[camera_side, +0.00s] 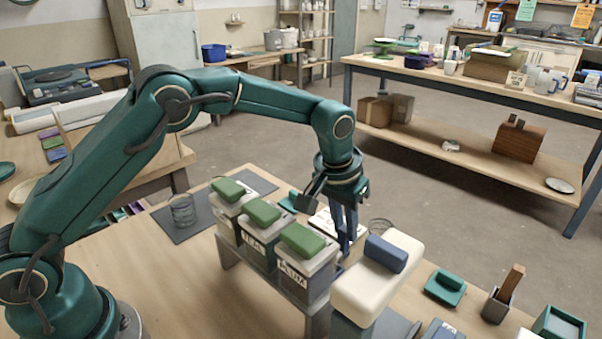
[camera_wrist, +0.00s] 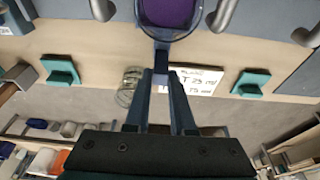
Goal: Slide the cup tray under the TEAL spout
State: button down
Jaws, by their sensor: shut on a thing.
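Several labelled buckets with green lids (camera_side: 298,262) stand in a row on a grey stand (camera_side: 285,287). I cannot read for certain which label says TEAL. In the wrist view, grey spouts show at the left (camera_wrist: 101,9), centre right (camera_wrist: 224,16) and far right (camera_wrist: 306,36). A round cup with purple inside (camera_wrist: 170,12) sits in the dark blue cup tray (camera_wrist: 163,47), between the left and centre-right spouts. My gripper (camera_wrist: 161,72) is shut on the tray's near end; it also shows in the side view (camera_side: 346,245). The buckets hide the cup there.
A written white card (camera_wrist: 203,80) and a wire-like round container (camera_wrist: 129,86) lie close by my fingers. Teal blocks stand left (camera_wrist: 60,70) and right (camera_wrist: 251,84). A cream block with a blue top (camera_side: 372,285) stands right of the buckets.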

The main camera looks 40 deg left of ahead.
jog(key=shift+a, duration=1.6)
jog(key=c, duration=0.8)
grip_release()
jog(key=shift+c, duration=0.2)
jog(key=w+v, duration=0.1)
jog(key=v, duration=0.5)
jog(key=shift+w+r, duration=0.25)
jog(key=shift+r, duration=0.35)
